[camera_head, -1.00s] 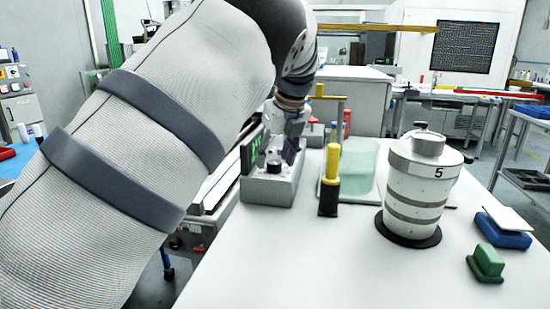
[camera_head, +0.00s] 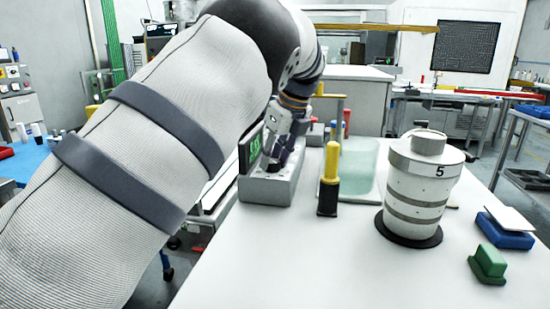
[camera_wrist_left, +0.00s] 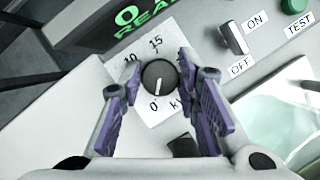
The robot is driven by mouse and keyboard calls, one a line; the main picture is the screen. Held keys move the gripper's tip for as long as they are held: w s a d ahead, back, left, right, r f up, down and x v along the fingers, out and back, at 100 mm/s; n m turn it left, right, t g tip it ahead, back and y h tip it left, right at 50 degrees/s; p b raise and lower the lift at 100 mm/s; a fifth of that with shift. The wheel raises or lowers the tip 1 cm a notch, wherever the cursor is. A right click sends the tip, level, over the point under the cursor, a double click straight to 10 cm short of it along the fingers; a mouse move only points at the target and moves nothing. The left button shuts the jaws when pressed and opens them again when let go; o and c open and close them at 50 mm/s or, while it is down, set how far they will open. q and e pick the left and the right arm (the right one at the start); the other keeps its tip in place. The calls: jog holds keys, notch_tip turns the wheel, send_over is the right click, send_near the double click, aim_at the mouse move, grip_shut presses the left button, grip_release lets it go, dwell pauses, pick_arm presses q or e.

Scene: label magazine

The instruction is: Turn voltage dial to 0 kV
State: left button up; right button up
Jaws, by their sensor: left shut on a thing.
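The voltage dial (camera_wrist_left: 159,78) is a round black knob with a white pointer line on a white scale plate marked 0, 10, 15 and kV. The pointer faces down, at the 0 mark. The dial sits on a grey control box (camera_head: 266,192) near the table's left edge. My left gripper (camera_wrist_left: 160,70) has purple-grey fingers on both sides of the dial and is shut on it. In the head view, my left gripper (camera_head: 275,152) is low over the box and hides most of the dial. My right gripper is not in view.
The box has an ON/OFF lever (camera_wrist_left: 235,38), a green TEST button (camera_wrist_left: 295,5) and a green-lettered display (camera_wrist_left: 140,20). A yellow-and-black handle (camera_head: 329,180), a clear tank (camera_head: 360,165) and a white ringed cylinder (camera_head: 415,190) stand to the right. The table front is clear.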

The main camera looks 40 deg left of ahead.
pick_arm(q)
jog(key=o, duration=1.1)
jog(key=shift+o, duration=0.2)
jog(key=v, duration=1.2)
jog(key=shift+a, duration=0.1)
